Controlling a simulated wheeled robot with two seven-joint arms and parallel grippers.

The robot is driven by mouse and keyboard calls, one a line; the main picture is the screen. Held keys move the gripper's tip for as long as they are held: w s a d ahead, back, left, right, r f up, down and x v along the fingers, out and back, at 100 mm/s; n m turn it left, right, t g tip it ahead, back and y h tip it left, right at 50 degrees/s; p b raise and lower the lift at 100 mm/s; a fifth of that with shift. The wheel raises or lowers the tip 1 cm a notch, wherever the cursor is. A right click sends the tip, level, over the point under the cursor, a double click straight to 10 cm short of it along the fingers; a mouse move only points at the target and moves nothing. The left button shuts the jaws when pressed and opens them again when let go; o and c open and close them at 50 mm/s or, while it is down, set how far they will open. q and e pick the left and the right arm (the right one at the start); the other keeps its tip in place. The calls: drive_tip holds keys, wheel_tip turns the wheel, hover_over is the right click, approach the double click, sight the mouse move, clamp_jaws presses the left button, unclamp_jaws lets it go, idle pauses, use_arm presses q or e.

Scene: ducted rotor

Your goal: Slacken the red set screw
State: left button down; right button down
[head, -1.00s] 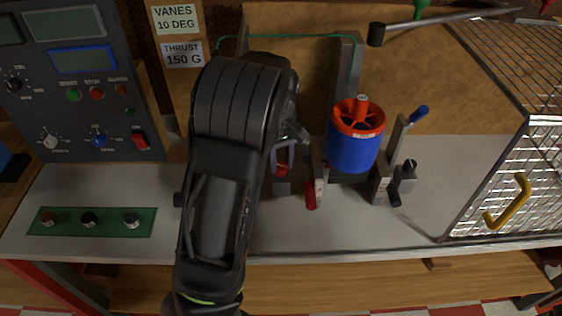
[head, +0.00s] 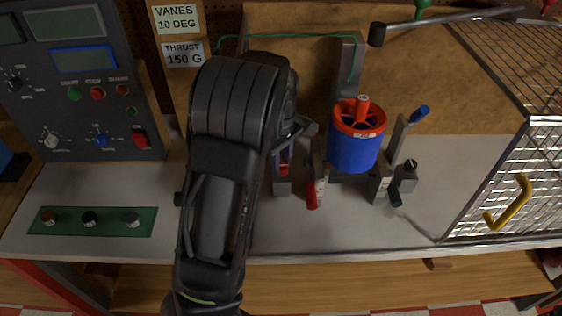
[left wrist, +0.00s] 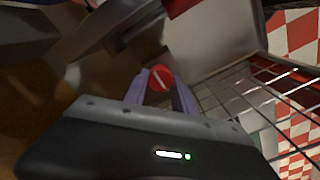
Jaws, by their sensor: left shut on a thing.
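The red set screw (left wrist: 160,77) shows in the left wrist view as a round red head with a pale slot. The purple fingers of my left gripper (left wrist: 158,90) are on either side of it, shut on it. In the head view my left gripper (head: 283,158) is beside the rotor stand, left of the blue duct (head: 352,152), with a bit of red low between the fingers. The duct has an orange-red hub and vanes on top. My left arm hides part of the bench. My right gripper is not in view.
A red-handled lever (head: 312,194) stands close to the right of my left gripper. A blue-tipped lever (head: 418,114) and a grey clamp (head: 404,176) are right of the duct. A wire cage (head: 515,185) bounds the right side. A control panel (head: 85,85) stands at the left.

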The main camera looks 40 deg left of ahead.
sight(281, 165)
use_arm(q)
drive_tip(key=c, duration=1)
unclamp_jaws()
drive_tip(key=shift+c, duration=0.2)
drive_tip(key=shift+r+b, duration=0.5)
drive_tip(key=shift+r, duration=3.45)
